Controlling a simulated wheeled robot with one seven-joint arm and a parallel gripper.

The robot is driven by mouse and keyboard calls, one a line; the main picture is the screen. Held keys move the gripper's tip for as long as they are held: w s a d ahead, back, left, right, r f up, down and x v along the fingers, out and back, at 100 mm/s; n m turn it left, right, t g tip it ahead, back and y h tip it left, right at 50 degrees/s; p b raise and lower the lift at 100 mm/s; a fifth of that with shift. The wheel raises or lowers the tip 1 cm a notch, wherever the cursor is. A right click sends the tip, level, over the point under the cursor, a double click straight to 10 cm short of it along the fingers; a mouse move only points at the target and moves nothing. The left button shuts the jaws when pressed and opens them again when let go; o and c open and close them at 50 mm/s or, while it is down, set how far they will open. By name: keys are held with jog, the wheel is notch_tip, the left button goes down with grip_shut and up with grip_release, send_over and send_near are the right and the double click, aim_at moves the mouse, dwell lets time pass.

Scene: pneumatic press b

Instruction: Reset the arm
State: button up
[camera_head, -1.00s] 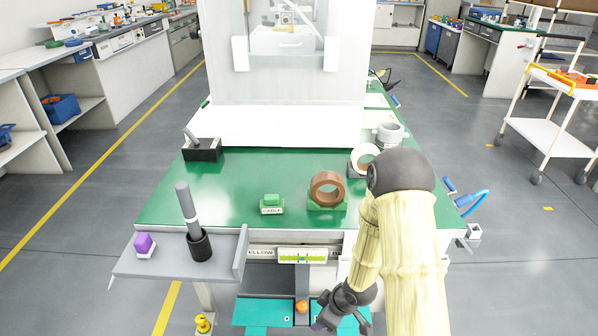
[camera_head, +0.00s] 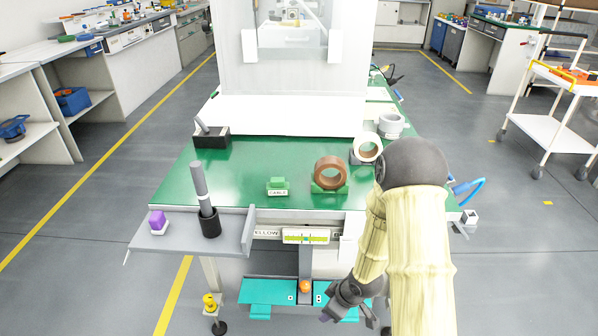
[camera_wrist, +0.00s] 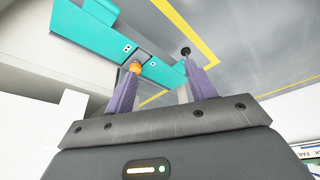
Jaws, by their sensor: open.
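My gripper (camera_head: 346,306) hangs low in front of the workbench, near the right part of the teal foot panel. In the wrist view, the two purple fingers of my gripper (camera_wrist: 160,88) stand well apart with nothing held between them. The orange knob (camera_wrist: 135,67) and the teal panel (camera_wrist: 85,35) show beyond the fingers. In the head view, the orange knob (camera_head: 305,286) sits on a grey strip between two teal panels (camera_head: 268,290), to the left of my gripper. My cream-covered arm hides the right front of the bench.
A white trolley (camera_head: 550,138) stands right; the floor at left is clear.

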jog(key=s+d+r+m+h, duration=0.1)
jog(key=s+d+r+m, duration=0.2)
jog(key=r, duration=0.4)
jog(key=s+d+r+m+h, duration=0.1)
jog(key=s+r+m, duration=0.25)
jog(key=r, duration=0.45)
jog(key=s+d+r+m+h, duration=0.1)
jog(key=s+d+r+m, duration=0.2)
jog(key=r+m, duration=0.3)
notch_tip(320, 180, up, 30)
jog(key=n+p, duration=0.1)
jog(key=p, duration=2.9)
jog(key=shift+a+n, duration=0.2)
jog(key=shift+n, duration=0.15)
jog(key=shift+w, duration=0.3)
jog(key=shift+a, duration=0.1)
jog(key=shift+s, duration=0.15)
